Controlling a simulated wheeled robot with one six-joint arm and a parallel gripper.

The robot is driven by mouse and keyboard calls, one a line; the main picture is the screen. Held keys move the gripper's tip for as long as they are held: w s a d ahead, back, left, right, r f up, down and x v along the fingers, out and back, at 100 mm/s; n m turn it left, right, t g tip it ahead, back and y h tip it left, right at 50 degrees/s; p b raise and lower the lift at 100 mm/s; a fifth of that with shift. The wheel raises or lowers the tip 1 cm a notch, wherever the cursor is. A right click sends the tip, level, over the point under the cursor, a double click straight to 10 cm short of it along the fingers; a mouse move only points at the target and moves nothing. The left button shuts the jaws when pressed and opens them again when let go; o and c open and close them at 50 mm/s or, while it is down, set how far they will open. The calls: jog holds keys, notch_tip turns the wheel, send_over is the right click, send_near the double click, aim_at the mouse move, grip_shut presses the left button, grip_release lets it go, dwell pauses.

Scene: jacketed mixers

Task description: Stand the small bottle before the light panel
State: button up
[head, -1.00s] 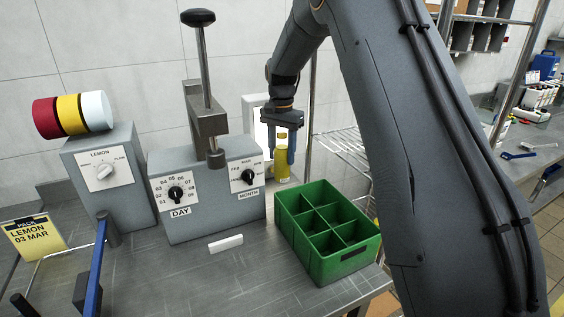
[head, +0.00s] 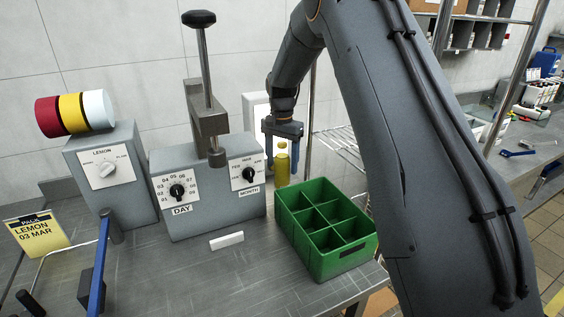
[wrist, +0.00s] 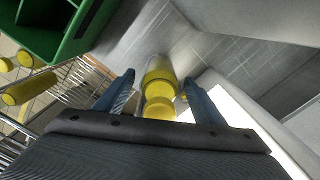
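The small bottle (head: 283,172), yellow, stands upright at the back of the bench, just behind the green crate. It also shows in the wrist view (wrist: 160,82). The light panel (head: 256,107) is a pale upright box behind it, partly hidden by my arm and the grey machine. Its bright face shows in the wrist view (wrist: 232,108). My gripper (head: 281,172) is over the bottle with one blue finger on each side. The wrist view shows gaps between the fingers and the bottle, so it is open. The bottle's foot is partly hidden.
The green divided crate (head: 327,267) stands close in front of the bottle. The grey dial machine (head: 208,205) with a lever press is to the left. A wire rack (wrist: 78,88) is beyond the bench edge, with several yellow bottles (wrist: 28,88) near it.

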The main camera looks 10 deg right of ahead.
jog(key=shift+r, duration=0.1)
notch_tip(320, 180, up, 12)
jog(key=b, duration=0.3)
dwell(0.4)
